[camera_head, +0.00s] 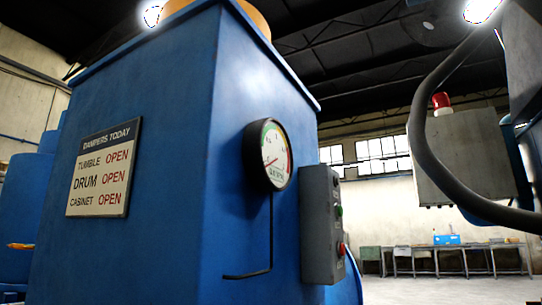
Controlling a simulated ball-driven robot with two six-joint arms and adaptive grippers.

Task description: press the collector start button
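A grey control box (320,225) is fixed to the right-hand face of a large blue collector cabinet (245,130). It is seen at a steep angle. A green button (339,211) sits on its right-facing side, with a red button (341,249) below it. Another small detail above the green button is too small to read. No label on the buttons can be read. Neither of my grippers shows in this view.
A round gauge (268,156) with a thin pipe is left of the box. A sign (103,168) reads "DAMPERS TODAY", all open. A dark hose (440,150) and a grey cabinet (465,160) with a red beacon (440,102) stand right. Open floor (420,290) lies between.

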